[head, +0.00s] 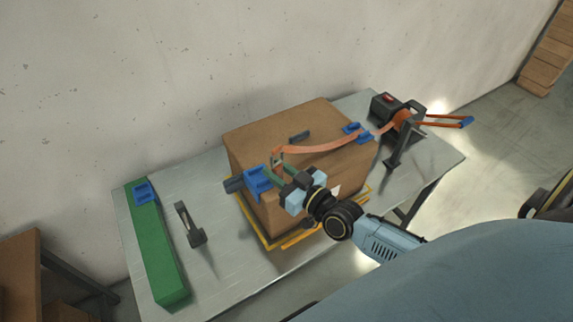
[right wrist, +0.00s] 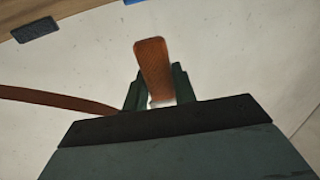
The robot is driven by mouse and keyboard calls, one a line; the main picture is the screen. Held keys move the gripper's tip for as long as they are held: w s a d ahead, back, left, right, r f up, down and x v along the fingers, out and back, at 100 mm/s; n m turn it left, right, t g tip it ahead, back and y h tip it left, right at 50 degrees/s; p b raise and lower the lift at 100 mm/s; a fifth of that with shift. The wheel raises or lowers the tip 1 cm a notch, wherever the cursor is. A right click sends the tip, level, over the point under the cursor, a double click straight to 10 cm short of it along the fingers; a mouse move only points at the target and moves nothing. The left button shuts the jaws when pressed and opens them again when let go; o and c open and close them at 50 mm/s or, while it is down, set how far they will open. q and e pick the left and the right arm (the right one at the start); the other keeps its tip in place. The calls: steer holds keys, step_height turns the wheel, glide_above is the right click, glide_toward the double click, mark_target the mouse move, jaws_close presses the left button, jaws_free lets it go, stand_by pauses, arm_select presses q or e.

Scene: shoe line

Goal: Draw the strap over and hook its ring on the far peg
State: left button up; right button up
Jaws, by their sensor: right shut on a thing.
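An orange strap (head: 325,147) runs from the black ratchet unit (head: 388,108) at the right, across the top of the cardboard box (head: 290,122), to the box's left part. My right gripper (head: 282,172) is at the strap's free end, over the box's near left side. In the right wrist view its green fingers are shut on the strap's end (right wrist: 153,65), which stands up between them; the strap trails off left. I cannot make out the ring clearly. A dark round peg-like stub (head: 233,185) sticks out beyond the box's left side. My left gripper is not in view.
Blue corner guards sit at the box's left edge (head: 258,181) and right edge (head: 355,131). A yellow frame (head: 265,238) lies under the box. A grey upright bracket (head: 190,226) and a green beam (head: 158,255) with a blue guard (head: 145,193) are on the left of the table.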

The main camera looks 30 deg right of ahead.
steer(key=shift+s+a+p, duration=0.7)
steer(key=shift+s+a, duration=0.25)
steer(key=shift+a, duration=11.1)
step_height(320, 180, down, 19)
steer(key=b, duration=1.9)
steer(key=w+b, duration=0.2)
steer(key=w, duration=0.8)
steer(key=shift+w+d+f, duration=0.15)
steer(key=shift+w+f, duration=0.1)
